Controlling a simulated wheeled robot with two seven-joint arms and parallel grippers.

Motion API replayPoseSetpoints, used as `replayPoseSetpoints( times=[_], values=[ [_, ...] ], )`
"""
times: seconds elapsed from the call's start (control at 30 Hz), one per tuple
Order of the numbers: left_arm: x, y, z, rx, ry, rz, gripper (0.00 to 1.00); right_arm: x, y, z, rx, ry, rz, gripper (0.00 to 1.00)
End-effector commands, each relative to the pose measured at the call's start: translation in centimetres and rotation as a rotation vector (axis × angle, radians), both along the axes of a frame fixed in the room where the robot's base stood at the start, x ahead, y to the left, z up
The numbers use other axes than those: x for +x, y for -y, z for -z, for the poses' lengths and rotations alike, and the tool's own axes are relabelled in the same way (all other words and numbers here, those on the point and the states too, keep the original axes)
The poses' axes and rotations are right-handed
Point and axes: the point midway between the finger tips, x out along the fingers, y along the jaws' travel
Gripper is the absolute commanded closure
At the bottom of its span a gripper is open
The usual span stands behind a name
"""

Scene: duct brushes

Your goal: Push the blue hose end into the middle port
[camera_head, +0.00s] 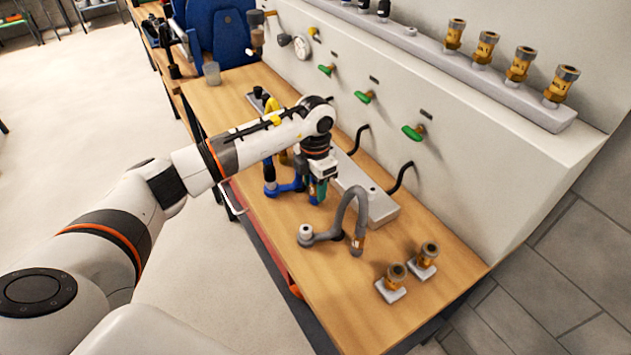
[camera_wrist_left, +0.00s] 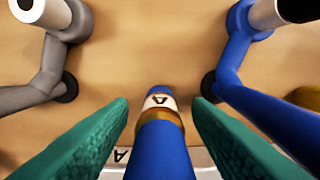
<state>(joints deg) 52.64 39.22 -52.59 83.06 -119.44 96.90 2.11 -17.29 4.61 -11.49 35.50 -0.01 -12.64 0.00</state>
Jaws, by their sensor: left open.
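My left gripper (camera_head: 318,192) points down over the bench beside the wall. In the left wrist view its green fingers (camera_wrist_left: 160,103) are open on either side of the blue hose end (camera_wrist_left: 160,150), with a gap on both sides. The blue hose's base (camera_head: 285,188) shows left of the gripper in the head view. A light-grey port block (camera_head: 382,208) lies against the wall behind. Its middle port is hidden by my arm and gripper. My right gripper is not in view.
A grey hose (camera_head: 350,205) arches up right of the gripper, and a yellow hose (camera_head: 272,108) is partly behind my arm. Two brass fittings (camera_head: 396,275) stand near the bench's right end. Black hooks (camera_head: 402,178) and green-handled valves (camera_head: 413,132) stick out from the wall.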

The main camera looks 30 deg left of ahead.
Motion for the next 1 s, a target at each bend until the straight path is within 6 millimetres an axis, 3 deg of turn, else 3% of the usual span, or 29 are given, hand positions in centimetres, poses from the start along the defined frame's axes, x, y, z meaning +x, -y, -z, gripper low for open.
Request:
replayPoseSetpoints(
  times=[0.87,1.0],
  values=[
    [-0.01,0.02,0.00,0.000,0.000,0.000,0.55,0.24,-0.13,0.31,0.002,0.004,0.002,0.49],
    [-0.02,0.03,0.00,0.000,0.000,0.000,0.76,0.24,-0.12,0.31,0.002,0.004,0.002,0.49]
  ],
)
